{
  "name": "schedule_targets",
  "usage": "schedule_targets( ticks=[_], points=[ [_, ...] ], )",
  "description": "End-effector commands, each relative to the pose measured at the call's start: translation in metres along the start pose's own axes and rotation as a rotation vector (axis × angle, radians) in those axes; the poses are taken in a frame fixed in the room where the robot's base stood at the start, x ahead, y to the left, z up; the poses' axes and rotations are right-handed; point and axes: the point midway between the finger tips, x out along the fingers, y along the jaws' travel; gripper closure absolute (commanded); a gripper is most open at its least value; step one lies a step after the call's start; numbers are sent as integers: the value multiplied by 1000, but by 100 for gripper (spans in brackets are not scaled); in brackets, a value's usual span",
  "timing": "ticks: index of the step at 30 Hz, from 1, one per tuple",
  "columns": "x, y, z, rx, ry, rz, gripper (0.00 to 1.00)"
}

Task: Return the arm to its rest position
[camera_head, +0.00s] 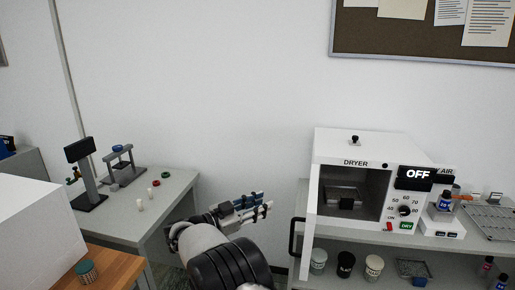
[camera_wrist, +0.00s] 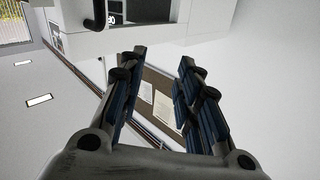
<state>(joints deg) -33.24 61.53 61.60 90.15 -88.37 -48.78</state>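My gripper (camera_head: 243,208) is in the middle of the head view, over the gap between the left bench and the dryer bench. It points to the right and is clear of both benches. In the wrist view my gripper (camera_wrist: 160,80) shows two dark blue padded fingers spread apart. Only air is between them, with the wall and notice board behind. It holds nothing. Part of my arm shows at the bottom of the head view.
The dryer (camera_head: 352,180) stands on the right bench, its chamber open and its display reading OFF. Several cups stand on the shelf below. The left bench (camera_head: 177,186) carries a small press (camera_head: 122,166) and small pieces. A white box (camera_head: 38,235) is at lower left.

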Motion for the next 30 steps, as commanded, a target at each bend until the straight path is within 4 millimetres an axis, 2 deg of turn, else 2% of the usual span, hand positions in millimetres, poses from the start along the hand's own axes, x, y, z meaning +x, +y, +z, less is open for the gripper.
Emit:
schedule_targets(
  ticks=[1,3,7,11,14,17,20,23,29,30],
  points=[
    [16,-15,-35,51,-11,-83,69],
    [29,-36,-72,103,-35,-217,69],
    [39,-59,-135,159,-91,-455,69],
    [31,-60,-186,164,-168,-674,69],
    [15,-45,-213,132,-242,-821,69],
    [-7,-15,-228,71,-330,-942,69],
    [-32,29,-228,-17,-433,-1033,69],
    [-56,85,-218,-124,-547,-1084,69],
    [-99,223,-172,-366,-790,-1061,69],
    [-106,251,-162,-411,-835,-1039,69]
  ],
)
